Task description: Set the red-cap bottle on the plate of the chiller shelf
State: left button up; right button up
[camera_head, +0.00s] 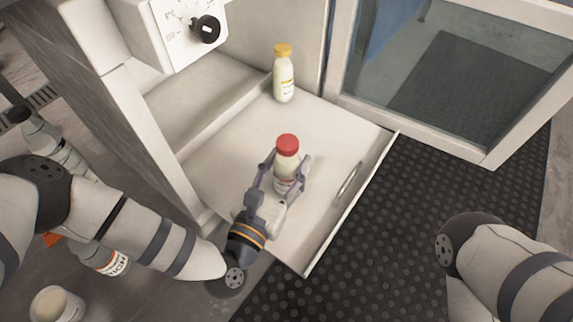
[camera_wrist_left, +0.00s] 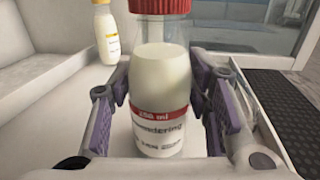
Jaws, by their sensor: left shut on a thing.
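The red-cap bottle (camera_head: 287,158) is a clear bottle of pale liquid with a red-banded label. It stands upright over the white chiller shelf plate (camera_head: 225,150), in the plate's middle. My left gripper (camera_head: 286,177) is shut around the bottle's body, a finger on each side. In the left wrist view the bottle (camera_wrist_left: 160,90) fills the middle between the purple-grey fingers. I cannot tell whether its base touches the plate. My right gripper is not in view; only my right arm shows at the lower right.
A yellow-cap bottle (camera_head: 284,75) stands at the plate's back corner. A white panel with a black knob (camera_head: 206,29) is at upper left. The glass door (camera_head: 440,75) is open at right. A raised edge with a handle (camera_head: 349,184) bounds the plate's right side.

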pick_arm(q)
jog(key=o, duration=1.4)
jog(key=shift+f, duration=0.1)
jog(key=shift+r, duration=0.3)
jog(key=p+v, duration=0.2)
jog(key=v, duration=1)
